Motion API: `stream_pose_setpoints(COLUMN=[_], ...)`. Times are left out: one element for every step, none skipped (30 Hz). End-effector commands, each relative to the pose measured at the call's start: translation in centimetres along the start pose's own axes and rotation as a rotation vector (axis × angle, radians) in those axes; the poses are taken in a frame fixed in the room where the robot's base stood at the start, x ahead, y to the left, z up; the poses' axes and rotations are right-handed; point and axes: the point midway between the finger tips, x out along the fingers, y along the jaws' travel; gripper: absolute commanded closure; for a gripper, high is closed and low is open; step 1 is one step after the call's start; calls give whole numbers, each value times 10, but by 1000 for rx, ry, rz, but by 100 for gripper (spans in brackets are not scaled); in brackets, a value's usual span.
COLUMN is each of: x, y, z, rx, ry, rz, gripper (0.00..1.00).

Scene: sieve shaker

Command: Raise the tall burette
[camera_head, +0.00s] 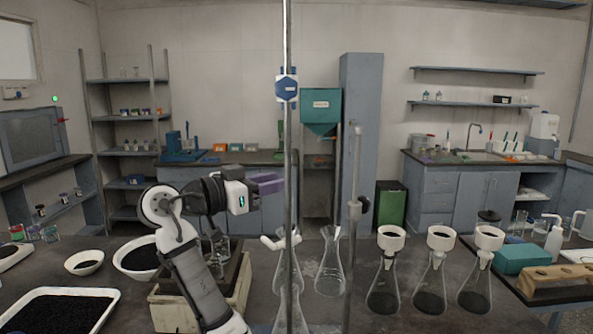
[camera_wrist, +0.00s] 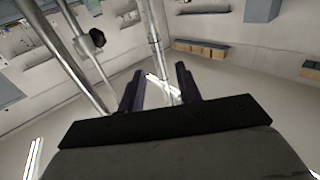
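The tall burette (camera_head: 288,140) appears as a thin upright tube crossing the head view from the top edge down to a white stopcock (camera_head: 282,240) above a conical flask (camera_head: 289,306). A blue hexagonal piece (camera_head: 287,88) sits on it high up. My gripper (camera_head: 268,183) is at its left, about mid-height, with its purple fingers pointing right and their tips close to the tube. In the wrist view my fingers (camera_wrist: 160,85) stand apart, with a thin tube (camera_wrist: 156,40) running into the gap between them. Clear space shows beside the tube; contact cannot be told.
A shorter metal stand with a clamp (camera_head: 358,208) stands right of the burette. Another flask (camera_head: 330,265) is between them. Several flasks with white funnels (camera_head: 438,240) stand farther right. A beige box (camera_head: 178,308), white bowls (camera_head: 86,262) and a black-filled tray (camera_head: 60,312) are at left.

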Motion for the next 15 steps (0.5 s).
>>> stream_pose_setpoints(x=[12, 18, 26, 31, 36, 42, 46, 50, 54, 57, 59, 61, 63, 64, 65], y=[1, 1, 1, 1, 1, 1, 0, 0, 0, 0, 0, 0, 0, 0, 0], z=[-3, -3, -3, -3, -2, -2, -2, -2, -1, -1, -1, 0, 0, 0, 0], rx=[-2, -3, -3, -2, -2, -2, -3, -3, -3, -2, -2, -2, -1, -1, -1], ry=[-2, -2, -2, -2, -1, -1, -1, -2, -1, -1, -1, -1, -1, -1, -1], rz=[3, 3, 3, 3, 2, 2, 2, 2, 1, 0, 0, 0, 0, 0, 0], gripper=[66, 66, 66, 66, 66, 66, 66, 66, 66, 66, 66, 66, 66, 66, 66])
